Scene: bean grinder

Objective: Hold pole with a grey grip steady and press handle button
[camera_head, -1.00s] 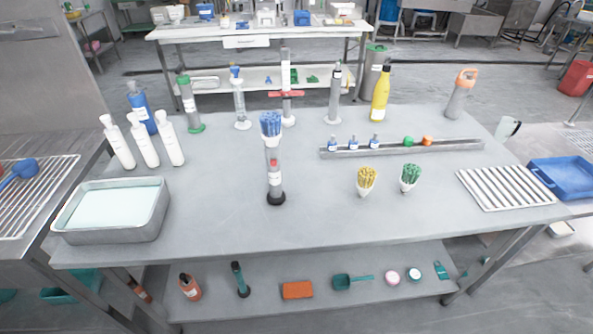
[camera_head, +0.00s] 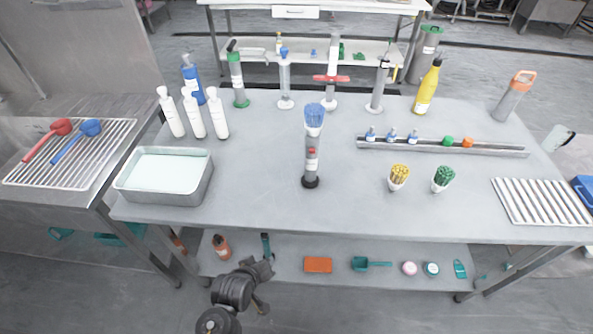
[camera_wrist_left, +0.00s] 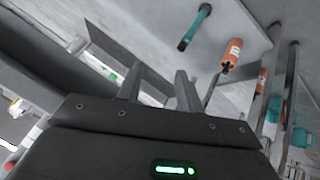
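An upright pole with a grey grip section (camera_head: 312,168) stands on a round black base near the middle of the table. A small red part, which looks like the button (camera_head: 312,151), and a white label sit on its shaft. My left gripper (camera_head: 264,269) is in front of the table, low near the lower shelf and well apart from the pole. In the left wrist view my left gripper (camera_wrist_left: 158,78) has its two fingers apart with nothing between them. My right gripper is not in view.
A metal tray (camera_head: 165,190) stands at the table's left with white bottles (camera_head: 193,115) behind it. Yellow (camera_head: 399,173) and green (camera_head: 442,175) stick cups stand right of the pole. Tall tubes line the back. Table surface around the pole is clear.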

